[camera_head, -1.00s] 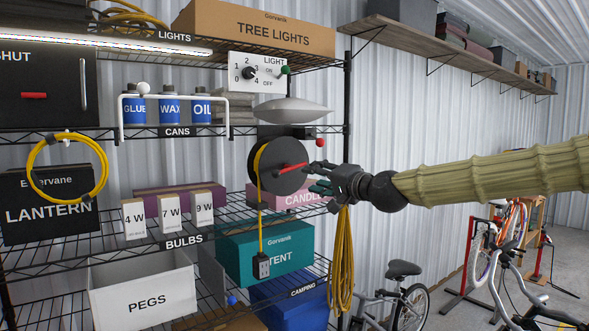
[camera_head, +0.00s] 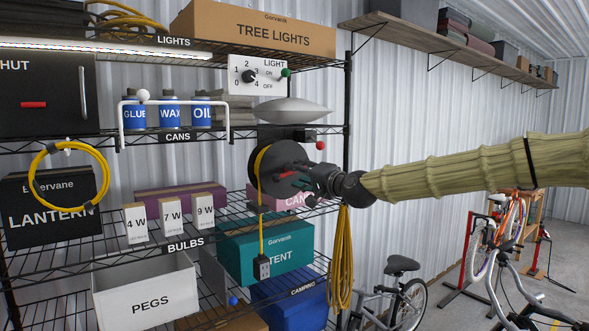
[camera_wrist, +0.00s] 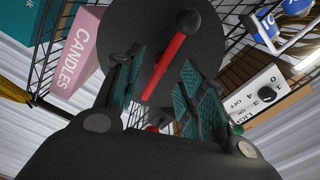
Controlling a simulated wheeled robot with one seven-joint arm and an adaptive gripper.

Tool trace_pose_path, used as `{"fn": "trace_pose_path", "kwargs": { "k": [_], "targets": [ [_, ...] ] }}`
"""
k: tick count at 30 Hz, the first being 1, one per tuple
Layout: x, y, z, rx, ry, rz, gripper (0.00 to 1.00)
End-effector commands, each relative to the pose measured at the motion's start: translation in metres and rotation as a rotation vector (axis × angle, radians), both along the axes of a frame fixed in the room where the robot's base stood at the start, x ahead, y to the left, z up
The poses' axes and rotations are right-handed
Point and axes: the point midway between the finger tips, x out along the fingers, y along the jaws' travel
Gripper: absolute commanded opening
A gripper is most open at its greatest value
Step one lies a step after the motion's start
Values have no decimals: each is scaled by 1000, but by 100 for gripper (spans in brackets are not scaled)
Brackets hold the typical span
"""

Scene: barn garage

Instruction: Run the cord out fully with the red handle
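A black cord reel (camera_head: 262,178) is mounted at the right end of the shelf rack; it fills the top middle of the wrist view (camera_wrist: 210,60). Its red handle (camera_wrist: 170,62), a bar with a black knob, lies across the reel face. Yellow cord (camera_head: 261,225) hangs from the reel to a dark outlet box (camera_head: 262,267) in front of the teal tent box. My gripper (camera_head: 293,176) is at the reel face. In the wrist view its green-padded fingers (camera_wrist: 154,75) stand apart on either side of the handle, with gaps visible. In the head view the fingers mostly hide the handle.
A red knob (camera_head: 320,145) sits just above my gripper. A light switch panel (camera_head: 258,75) and a pink candles box (camera_head: 290,198) are close by. A yellow cord bundle (camera_head: 341,262) hangs below my wrist. Bikes (camera_head: 402,300) stand to the right.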

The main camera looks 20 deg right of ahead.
Motion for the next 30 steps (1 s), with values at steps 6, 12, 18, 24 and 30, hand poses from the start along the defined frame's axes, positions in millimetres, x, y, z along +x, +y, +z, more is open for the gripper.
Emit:
{"fn": "trace_pose_path", "kwargs": {
  "k": [6,12,18,24,30],
  "targets": [
    [18,6,1,1,1,0,40],
    [25,9,1,0,0,-1,40],
    [26,9,0,0,0,-1,40],
    [26,9,0,0,0,-1,24],
    [26,9,0,0,0,-1,0]
  ]
}}
